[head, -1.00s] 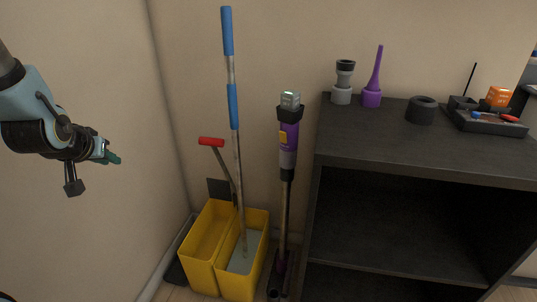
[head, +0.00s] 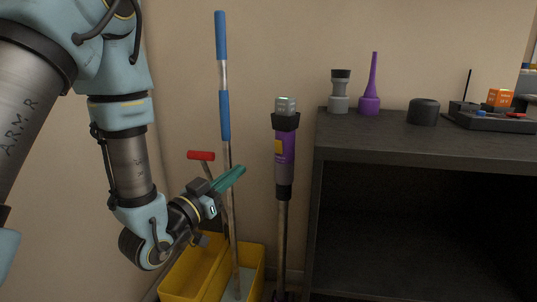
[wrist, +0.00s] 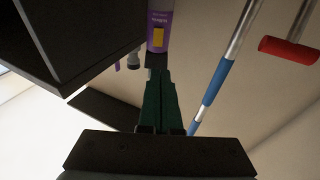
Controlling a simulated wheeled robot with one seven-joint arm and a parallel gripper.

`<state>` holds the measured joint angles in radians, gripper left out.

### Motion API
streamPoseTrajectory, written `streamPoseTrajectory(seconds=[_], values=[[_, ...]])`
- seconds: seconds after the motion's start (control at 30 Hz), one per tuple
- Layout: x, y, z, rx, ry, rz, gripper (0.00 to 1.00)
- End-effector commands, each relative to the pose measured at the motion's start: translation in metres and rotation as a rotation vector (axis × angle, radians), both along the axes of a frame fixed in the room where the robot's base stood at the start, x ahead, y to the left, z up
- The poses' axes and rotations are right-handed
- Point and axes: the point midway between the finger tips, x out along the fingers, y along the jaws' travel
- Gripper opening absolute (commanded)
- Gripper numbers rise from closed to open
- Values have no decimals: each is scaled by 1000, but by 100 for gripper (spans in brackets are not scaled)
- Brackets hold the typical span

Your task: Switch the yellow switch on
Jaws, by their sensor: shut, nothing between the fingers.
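The yellow switch (head: 278,147) is a small yellow patch on the purple body of an upright stick vacuum (head: 286,160), which stands against the wall left of the dark shelf. In the wrist view the switch (wrist: 158,37) shows on the purple body near the top, beyond my fingertips. My gripper (head: 241,170) has green fingers, shut with nothing between them. It is left of the vacuum and a little lower than the switch, pointing right and apart from it in the head view. The fingers also show in the wrist view (wrist: 158,75).
A blue-handled mop (head: 224,115) stands in a yellow bucket (head: 195,270) by my gripper, with a red handle (head: 201,155) beside it. The dark shelf (head: 420,148) right of the vacuum carries attachments and a tray (head: 490,122).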

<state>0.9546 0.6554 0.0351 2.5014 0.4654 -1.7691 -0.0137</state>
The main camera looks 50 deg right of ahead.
Motion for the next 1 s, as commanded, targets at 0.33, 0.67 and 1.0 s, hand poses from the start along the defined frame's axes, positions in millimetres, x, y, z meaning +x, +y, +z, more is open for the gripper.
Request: streamPoseTrajectory(seconds=[0.33,0.67,1.0], values=[[1,-2,2,-1,-1,0,0],[8,-50,11,-3,-3,-2,0],[20,-113,21,-1,-1,-1,0]])
